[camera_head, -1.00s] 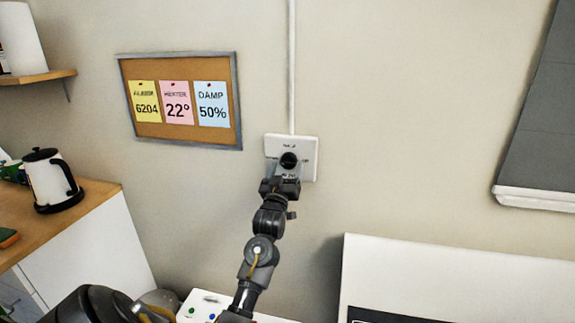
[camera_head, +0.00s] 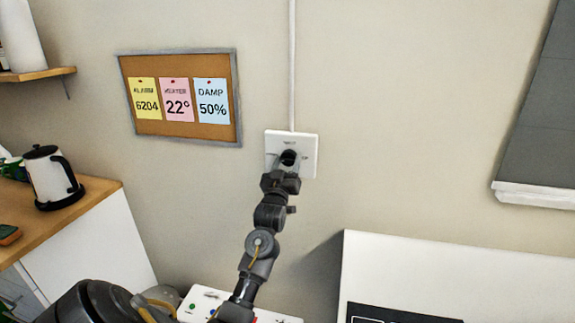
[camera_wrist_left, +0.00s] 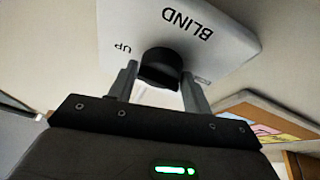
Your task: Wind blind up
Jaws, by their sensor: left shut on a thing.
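The white blind switch plate (camera_head: 306,144) is on the wall, with a black round knob (camera_head: 289,157) in its middle and a white conduit running up from it. In the left wrist view the plate (camera_wrist_left: 222,50) reads "BLIND" and "UP", and the black knob (camera_wrist_left: 160,68) stands out from it. My left gripper (camera_head: 286,170) is at the plate; in the left wrist view its two fingers (camera_wrist_left: 158,86) are on either side of the knob, shut on it. The grey blind (camera_head: 545,110) hangs at the right edge, its white bottom bar (camera_head: 535,196) showing. My right gripper is not in view.
A corkboard (camera_head: 180,98) with three notes hangs left of the plate. A kettle (camera_head: 50,178) stands on the wooden counter (camera_head: 95,192) at left. A white panel (camera_head: 470,270) stands low at right. The wall around the plate is clear.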

